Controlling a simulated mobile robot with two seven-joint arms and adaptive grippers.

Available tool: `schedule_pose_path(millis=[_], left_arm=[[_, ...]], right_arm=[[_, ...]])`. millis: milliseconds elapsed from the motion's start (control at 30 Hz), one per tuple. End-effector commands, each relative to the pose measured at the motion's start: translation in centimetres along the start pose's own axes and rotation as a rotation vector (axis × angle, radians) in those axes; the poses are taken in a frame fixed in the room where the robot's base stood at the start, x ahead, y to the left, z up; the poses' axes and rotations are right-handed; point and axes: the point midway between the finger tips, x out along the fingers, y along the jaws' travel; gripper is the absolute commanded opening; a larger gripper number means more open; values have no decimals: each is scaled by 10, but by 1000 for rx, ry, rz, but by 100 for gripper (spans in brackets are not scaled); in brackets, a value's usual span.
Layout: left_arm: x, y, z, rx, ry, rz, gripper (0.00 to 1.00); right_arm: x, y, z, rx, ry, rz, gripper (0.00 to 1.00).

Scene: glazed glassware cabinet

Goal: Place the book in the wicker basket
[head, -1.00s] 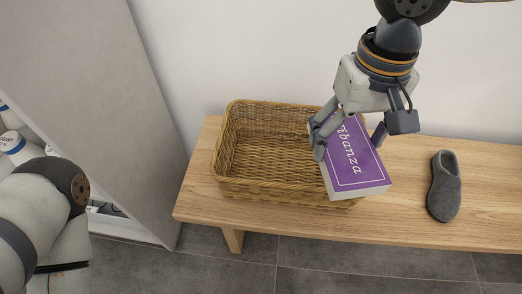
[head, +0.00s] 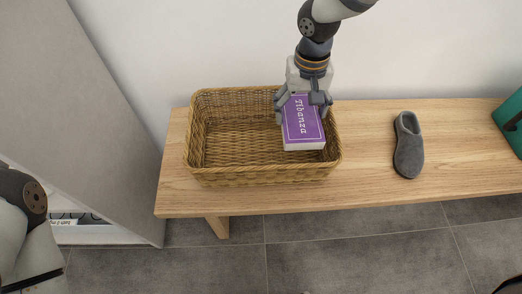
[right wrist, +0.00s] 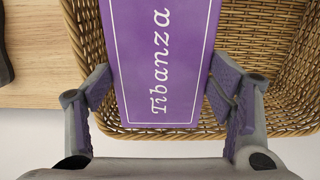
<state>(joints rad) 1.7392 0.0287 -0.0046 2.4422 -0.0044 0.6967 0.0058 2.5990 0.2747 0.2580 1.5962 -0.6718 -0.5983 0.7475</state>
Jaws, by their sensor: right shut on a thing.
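The purple book (head: 303,128), with "Tibanza" in white letters, is held by my right gripper (head: 304,98) within the right part of the wicker basket's outline. The tan wicker basket (head: 250,175) stands on the wooden bench, and its left part is empty. In the right wrist view the two fingers of the gripper (right wrist: 165,100) press on both sides of the book (right wrist: 160,60), and basket weave (right wrist: 275,60) shows to its right. I cannot tell whether the book touches the basket floor. My left gripper is out of view; only part of that arm shows at the left.
A grey slipper (head: 408,147) stands on the wooden bench (head: 365,160) right of the basket. A teal object (head: 511,122) is at the right edge. A grey cabinet panel (head: 85,120) stands at the left. The bench between basket and slipper is clear.

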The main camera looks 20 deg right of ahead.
Motion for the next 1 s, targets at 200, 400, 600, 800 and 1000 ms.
schedule_pose_path(millis=[200, 400, 600, 800, 1000], left_arm=[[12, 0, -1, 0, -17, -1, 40], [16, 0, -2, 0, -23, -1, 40], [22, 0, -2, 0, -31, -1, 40], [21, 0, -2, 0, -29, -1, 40], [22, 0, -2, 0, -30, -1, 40]], right_arm=[[48, 0, 1, 1, -3, -1, 38], [75, -1, 0, 1, 1, -2, 38], [107, -1, 0, 0, 1, -2, 38], [105, -1, -1, 0, 4, -2, 38], [108, -1, -1, 0, 3, -1, 95]])
